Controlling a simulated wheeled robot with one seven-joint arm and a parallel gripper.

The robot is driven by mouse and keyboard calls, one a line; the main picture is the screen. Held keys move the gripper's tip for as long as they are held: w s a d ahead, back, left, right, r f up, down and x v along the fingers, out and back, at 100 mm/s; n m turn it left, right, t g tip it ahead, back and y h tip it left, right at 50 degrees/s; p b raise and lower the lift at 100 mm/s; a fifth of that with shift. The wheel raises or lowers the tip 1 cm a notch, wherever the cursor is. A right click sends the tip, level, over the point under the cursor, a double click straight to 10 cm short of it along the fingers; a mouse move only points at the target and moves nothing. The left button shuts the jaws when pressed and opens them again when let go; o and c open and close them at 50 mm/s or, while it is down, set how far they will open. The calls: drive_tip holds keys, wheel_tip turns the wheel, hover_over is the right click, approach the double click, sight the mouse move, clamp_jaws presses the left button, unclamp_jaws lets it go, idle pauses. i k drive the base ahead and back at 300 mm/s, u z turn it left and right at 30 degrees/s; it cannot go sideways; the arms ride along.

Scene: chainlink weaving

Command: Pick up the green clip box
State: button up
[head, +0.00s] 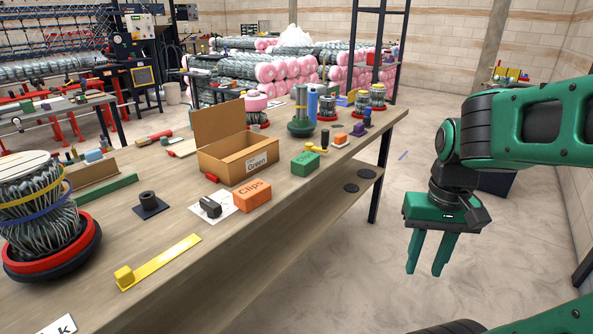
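A small green box (305,164) lies on the wooden table near its front edge, to the right of the open cardboard box; I cannot read any marking on it. An orange box (252,196) lettered "Clips" lies nearer to me and to the left. My gripper (425,270) hangs at the right, past the table's edge and above the floor, pointing down. Its two green fingers are apart with nothing between them. It is well clear of the green box.
A yellow tool (160,262), a black clamp on paper (211,206) and wire coils (35,215) also lie on the table (190,290).

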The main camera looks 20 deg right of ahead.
sight(303, 164)
drive_tip(key=z, duration=0.75)
drive_tip(key=i, duration=0.6)
